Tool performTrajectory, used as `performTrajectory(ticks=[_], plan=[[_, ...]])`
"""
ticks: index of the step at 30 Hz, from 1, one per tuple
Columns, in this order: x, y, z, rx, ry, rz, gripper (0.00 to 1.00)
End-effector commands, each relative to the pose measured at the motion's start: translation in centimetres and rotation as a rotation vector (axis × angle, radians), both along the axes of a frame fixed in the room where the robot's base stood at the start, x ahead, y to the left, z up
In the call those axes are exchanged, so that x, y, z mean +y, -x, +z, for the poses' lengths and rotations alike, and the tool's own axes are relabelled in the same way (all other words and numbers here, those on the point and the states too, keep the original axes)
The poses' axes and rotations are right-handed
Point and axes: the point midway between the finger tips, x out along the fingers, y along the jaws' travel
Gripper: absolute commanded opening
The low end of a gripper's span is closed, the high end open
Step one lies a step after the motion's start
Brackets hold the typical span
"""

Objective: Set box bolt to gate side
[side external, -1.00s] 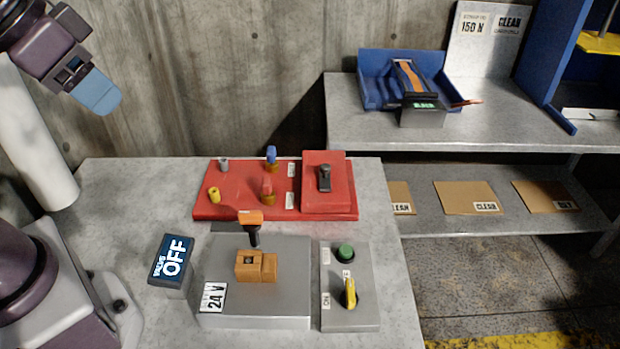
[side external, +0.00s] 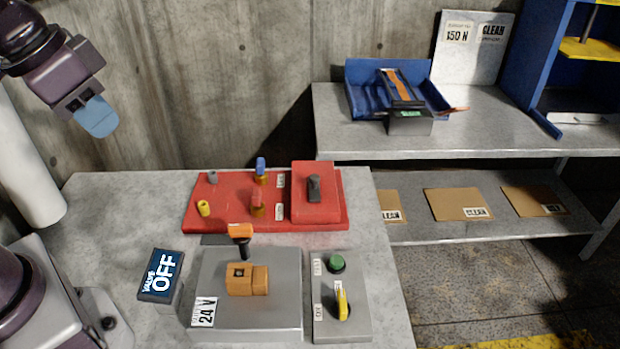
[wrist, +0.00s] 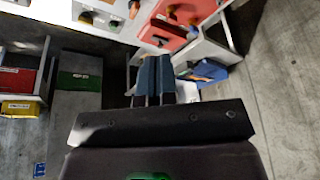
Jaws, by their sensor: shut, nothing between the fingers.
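A red raised box (side external: 328,212) stands at the right end of a red panel. A short black bolt or lever (side external: 314,186) stands on its top. No marking tells me which side is the gate side. My gripper (side external: 97,118) has blue fingers and is at the upper left, high above the bench and well apart from the red box. In the wrist view my blue fingers (wrist: 153,78) are together with nothing between them. The red panel (wrist: 165,22) shows beyond them at the top of that view.
The red panel also carries blue, pink, yellow and grey fittings. In front are an orange-and-black handle (side external: 240,232), an orange block (side external: 247,280), a VALVE OFF display (side external: 161,273) and a switch box (side external: 358,308). A blue tray (side external: 365,100) sits on the right shelf.

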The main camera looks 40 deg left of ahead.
Motion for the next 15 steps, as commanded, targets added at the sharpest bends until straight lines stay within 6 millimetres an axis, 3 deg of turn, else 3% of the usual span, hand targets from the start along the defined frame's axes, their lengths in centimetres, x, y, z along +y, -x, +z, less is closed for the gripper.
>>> performTrajectory(ticks=[8,15], plan=[[-1.0,-5.6,-3.3,0.170,-0.147,-0.287,0.00],[-2.6,-11.4,-7.3,0.258,-0.312,-0.811,0.00]])
